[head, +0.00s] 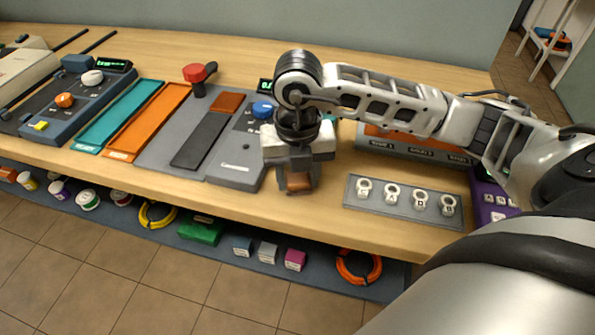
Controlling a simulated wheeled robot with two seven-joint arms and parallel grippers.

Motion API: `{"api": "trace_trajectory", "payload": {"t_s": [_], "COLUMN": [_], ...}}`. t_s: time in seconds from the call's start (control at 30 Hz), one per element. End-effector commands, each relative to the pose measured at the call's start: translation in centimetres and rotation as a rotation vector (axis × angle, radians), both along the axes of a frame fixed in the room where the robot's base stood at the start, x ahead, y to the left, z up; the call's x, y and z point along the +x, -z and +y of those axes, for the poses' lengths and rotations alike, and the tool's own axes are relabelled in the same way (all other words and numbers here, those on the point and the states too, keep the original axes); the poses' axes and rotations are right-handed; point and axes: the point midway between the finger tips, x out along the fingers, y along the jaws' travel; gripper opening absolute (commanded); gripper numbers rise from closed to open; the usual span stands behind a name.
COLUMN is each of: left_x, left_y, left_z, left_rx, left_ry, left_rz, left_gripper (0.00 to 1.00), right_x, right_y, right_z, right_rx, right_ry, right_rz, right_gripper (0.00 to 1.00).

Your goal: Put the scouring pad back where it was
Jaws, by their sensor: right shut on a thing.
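My right gripper (299,187) is over the front part of the wooden bench, just right of the grey device. It points down and is shut on a small brown block, which I take to be the scouring pad (299,181). The pad shows only in part between the fingers, and I cannot tell whether it touches the bench. A flat red-brown patch (228,103) lies at the far end of a dark strip (200,140) on a grey panel. My left gripper is not in view.
A grey device with a blue knob (263,110) stands just left of the gripper. A grey plate with several white tags (405,200) lies to its right, then a purple block (490,200). Teal (120,117) and orange (148,122) trays lie left. Bare bench (330,222) shows in front.

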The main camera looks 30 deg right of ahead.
Motion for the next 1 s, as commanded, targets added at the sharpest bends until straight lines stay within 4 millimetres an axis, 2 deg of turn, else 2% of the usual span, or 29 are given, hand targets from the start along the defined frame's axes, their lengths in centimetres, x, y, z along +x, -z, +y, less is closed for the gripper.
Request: {"api": "trace_trajectory", "payload": {"t_s": [0.3, 0.33, 0.4, 0.67, 0.8, 0.87, 1.0], "left_x": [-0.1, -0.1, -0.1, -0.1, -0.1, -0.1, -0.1], "left_y": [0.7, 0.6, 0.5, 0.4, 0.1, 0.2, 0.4], "left_z": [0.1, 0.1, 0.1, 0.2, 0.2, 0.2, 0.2], "left_rx": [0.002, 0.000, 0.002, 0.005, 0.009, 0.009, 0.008], "left_ry": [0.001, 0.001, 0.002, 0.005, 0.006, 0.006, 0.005], "left_rz": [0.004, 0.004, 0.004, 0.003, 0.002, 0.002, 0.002], "left_gripper": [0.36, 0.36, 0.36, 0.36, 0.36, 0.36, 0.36], "right_x": [0.0, 0.0, 0.0, 0.0, 0.1, 0.1, 0.2], "right_y": [0.4, 0.4, 0.3, 0.2, -0.5, -1.3, -4.2], "right_z": [0.0, 0.0, 0.0, 0.0, 0.1, 0.1, 0.1], "right_rx": [0.001, 0.001, 0.001, 0.001, 0.002, 0.003, 0.003], "right_ry": [0.000, 0.000, 0.000, 0.000, 0.000, -0.001, -0.001], "right_rz": [0.000, 0.000, 0.000, 0.000, -0.003, -0.006, -0.008], "right_gripper": [0.21, 0.45, 0.64, 0.64, 0.64, 0.64, 0.64]}}
